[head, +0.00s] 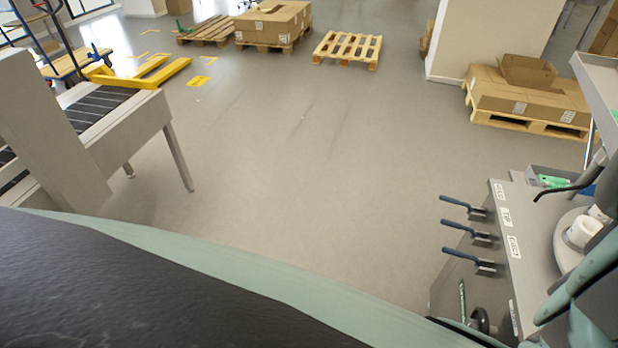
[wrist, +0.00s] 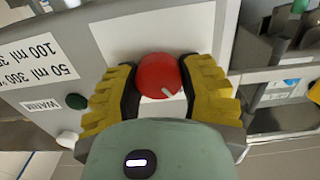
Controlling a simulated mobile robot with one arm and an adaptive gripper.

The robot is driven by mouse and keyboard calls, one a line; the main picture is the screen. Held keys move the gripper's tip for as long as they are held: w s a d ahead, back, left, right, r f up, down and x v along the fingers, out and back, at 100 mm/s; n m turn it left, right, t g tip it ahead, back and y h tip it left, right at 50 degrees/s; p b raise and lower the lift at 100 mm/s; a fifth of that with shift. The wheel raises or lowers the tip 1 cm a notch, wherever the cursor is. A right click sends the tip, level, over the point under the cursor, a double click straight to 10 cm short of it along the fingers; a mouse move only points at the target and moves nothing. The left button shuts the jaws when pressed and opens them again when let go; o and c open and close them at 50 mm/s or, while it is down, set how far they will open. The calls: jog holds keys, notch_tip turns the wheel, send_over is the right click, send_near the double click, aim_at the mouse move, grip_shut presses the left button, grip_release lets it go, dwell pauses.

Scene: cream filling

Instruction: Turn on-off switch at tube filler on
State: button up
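The on-off switch is a round red knob (wrist: 160,77) with a white mark at its lower right, on a pale plate on the tube filler's grey panel (wrist: 110,38). My gripper (wrist: 159,72) has one yellow, black-padded finger on each side of the knob. Both pads appear to touch it, so the gripper looks shut on it. The tube filler (head: 535,235) stands at the right edge in the head view, with several blue-handled levers on its side. The red knob is not visible in the head view, and my gripper cannot be made out there.
A green button (wrist: 76,102) and a white button (wrist: 67,139) sit left of my gripper on the panel. A conveyor (head: 100,110) stands at the left in the head view. Pallets with boxes (head: 530,95) lie farther back. The floor between is clear.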

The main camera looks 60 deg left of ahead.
jog(key=c, duration=0.5)
jog(key=shift+m, duration=0.3)
jog(key=shift+s+f+m+b, duration=0.1)
jog(key=shift+f+m+b, duration=0.1)
jog(key=shift+m+b, duration=0.3)
jog(key=m+b, duration=0.3)
jog(key=m, duration=0.2)
jog(key=shift+s+d+f, duration=0.1)
jog(key=m+b, duration=0.2)
jog(key=m, duration=0.2)
jog(key=shift+m+b, duration=0.4)
jog(key=shift+m, duration=0.5)
